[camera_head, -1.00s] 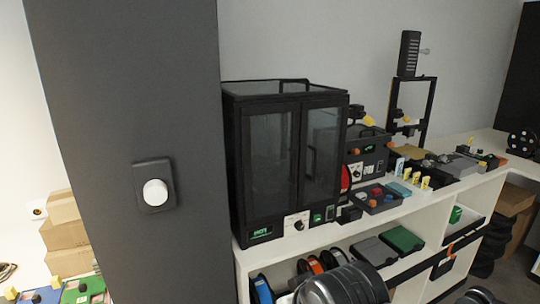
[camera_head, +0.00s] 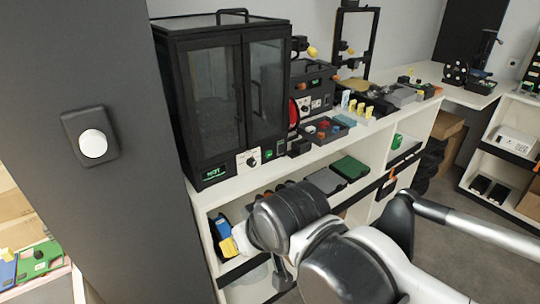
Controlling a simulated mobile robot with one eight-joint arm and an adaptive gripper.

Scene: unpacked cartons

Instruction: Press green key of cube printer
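The cube printer (camera_head: 222,95) is a black cabinet with two glazed doors, standing on the white counter at left of centre. On its lower front strip are a lit green display (camera_head: 213,173), a white plate with a black knob (camera_head: 249,161) and a small green key (camera_head: 268,155) right of the knob. My arm reaches in from the lower right, with its dark wrist in front of the shelf, below and apart from the printer. I cannot make out my gripper's fingers clearly, nor whether they hold anything.
A dark pillar with a white round knob (camera_head: 93,144) stands close at left. Right of the printer, the counter (camera_head: 318,157) holds a tray of coloured parts (camera_head: 327,130), a black machine and small yellow pieces. Open shelves lie below. Grey floor is clear at right.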

